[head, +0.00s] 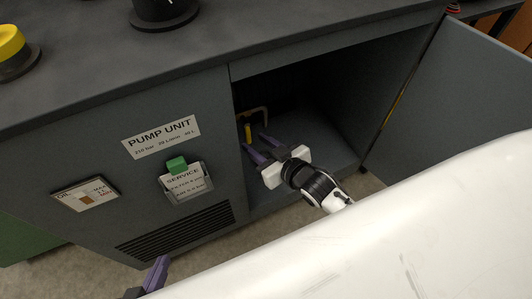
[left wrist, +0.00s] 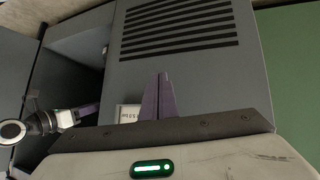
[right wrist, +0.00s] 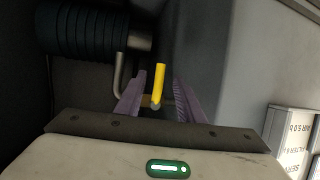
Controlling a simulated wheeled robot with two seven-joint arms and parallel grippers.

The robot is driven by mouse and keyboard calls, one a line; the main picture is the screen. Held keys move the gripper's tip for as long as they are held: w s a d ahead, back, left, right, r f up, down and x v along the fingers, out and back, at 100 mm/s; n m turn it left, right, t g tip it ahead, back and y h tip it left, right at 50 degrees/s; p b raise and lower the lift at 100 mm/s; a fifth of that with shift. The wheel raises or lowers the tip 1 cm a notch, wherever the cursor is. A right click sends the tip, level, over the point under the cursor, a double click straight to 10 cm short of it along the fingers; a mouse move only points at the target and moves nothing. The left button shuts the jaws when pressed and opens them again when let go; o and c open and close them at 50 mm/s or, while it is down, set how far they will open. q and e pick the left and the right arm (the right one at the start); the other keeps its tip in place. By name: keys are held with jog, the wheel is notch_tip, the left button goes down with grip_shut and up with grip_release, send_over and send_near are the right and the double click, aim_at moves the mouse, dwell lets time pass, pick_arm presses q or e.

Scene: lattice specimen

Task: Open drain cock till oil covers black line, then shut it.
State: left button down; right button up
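The drain cock's yellow lever (head: 248,132) is inside the open cabinet in the head view. In the right wrist view the yellow lever (right wrist: 160,82) stands upright on a brass-coloured fitting (right wrist: 153,101). My right gripper (head: 257,145) reaches into the cabinet and is open. Its two purple fingers stand on either side of the lever, with gaps visible. My left gripper (head: 158,272) is low in front of the cabinet; in the left wrist view its fingers (left wrist: 158,98) are together and empty. An OIL plate (head: 86,193) with a brown patch is on the front panel; its black line is too small to tell.
A dark ribbed cylinder (right wrist: 85,32) and a bent metal pipe (right wrist: 121,75) are close to the lever. The cabinet door (head: 455,105) stands open at right. A SERVICE card holder (head: 187,184) and a vent grille (head: 175,232) are on the front panel.

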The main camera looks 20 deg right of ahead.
aim_at(250, 140)
jog(key=shift+b+x, duration=0.75)
jog(key=shift+x, duration=1.95)
jog(key=shift+s, duration=0.1)
grip_shut()
